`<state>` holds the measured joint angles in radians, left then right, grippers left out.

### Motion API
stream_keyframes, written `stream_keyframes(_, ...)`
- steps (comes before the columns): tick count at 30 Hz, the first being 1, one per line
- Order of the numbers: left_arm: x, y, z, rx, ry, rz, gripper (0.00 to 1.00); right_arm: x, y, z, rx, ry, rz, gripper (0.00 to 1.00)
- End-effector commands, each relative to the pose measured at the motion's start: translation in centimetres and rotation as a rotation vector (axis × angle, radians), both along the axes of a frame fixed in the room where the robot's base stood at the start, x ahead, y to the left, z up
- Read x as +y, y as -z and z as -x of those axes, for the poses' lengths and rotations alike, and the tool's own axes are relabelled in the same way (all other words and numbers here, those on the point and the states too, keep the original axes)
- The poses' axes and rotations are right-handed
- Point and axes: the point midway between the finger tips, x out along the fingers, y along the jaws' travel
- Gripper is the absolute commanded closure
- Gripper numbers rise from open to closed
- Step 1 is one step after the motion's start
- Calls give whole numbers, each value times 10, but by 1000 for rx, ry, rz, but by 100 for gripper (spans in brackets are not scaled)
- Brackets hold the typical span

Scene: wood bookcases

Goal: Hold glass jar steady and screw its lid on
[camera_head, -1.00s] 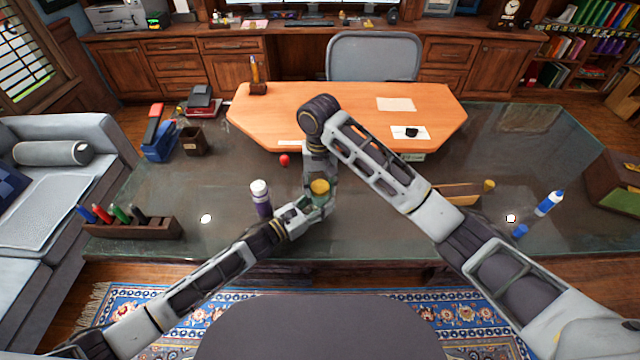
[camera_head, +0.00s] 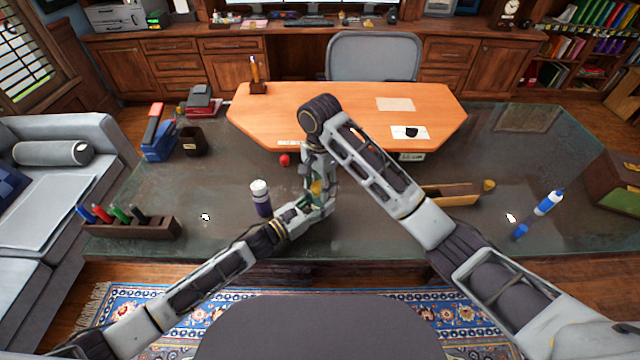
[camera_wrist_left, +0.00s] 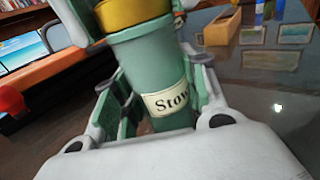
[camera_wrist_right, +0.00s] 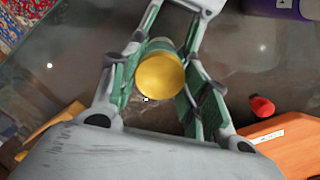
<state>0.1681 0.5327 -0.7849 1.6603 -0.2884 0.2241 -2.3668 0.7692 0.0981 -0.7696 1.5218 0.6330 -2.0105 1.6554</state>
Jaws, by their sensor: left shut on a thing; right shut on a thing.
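The green glass jar (camera_wrist_left: 150,75) with a cream label stands between the fingers of my left gripper (camera_wrist_left: 155,95), which is shut on its body. The yellow lid (camera_wrist_right: 160,76) is on the jar's mouth; it also shows at the top of the left wrist view (camera_wrist_left: 133,12). I cannot tell how tightly it sits. My right gripper (camera_wrist_right: 158,85) comes from above, with its fingers on either side of the lid, shut on it. In the head view the lid (camera_head: 317,187) is mostly covered by my right gripper (camera_head: 320,185), and my left gripper (camera_head: 312,208) is below.
A purple bottle with a white cap (camera_head: 261,198) stands close to the left of the grippers. A red object (camera_head: 285,160) lies behind. A marker rack (camera_head: 135,220) is at left, a wooden tray (camera_head: 450,195) and blue-white bottle (camera_head: 549,202) at right. The orange desk section (camera_head: 340,110) is behind.

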Motion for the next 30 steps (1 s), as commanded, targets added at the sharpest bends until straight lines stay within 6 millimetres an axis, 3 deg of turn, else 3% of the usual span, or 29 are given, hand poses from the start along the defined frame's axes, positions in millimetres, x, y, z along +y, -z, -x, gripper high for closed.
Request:
stream_keyframes(7,-1,1,2,1,2,-2,100,0,-1,-1,-4,206,-3,74)
stream_keyframes(11,-1,1,2,1,2,-2,100,0,-1,-1,-5,206,-3,74)
stream_keyframes(12,-1,1,2,1,2,-2,100,0,-1,-1,-5,205,-3,53)
stream_keyframes(18,-1,1,1,2,2,-1,100,0,-1,-1,-3,203,-1,29)
stream_keyframes(30,0,1,0,1,0,-2,100,0,-1,0,-1,201,-1,29)
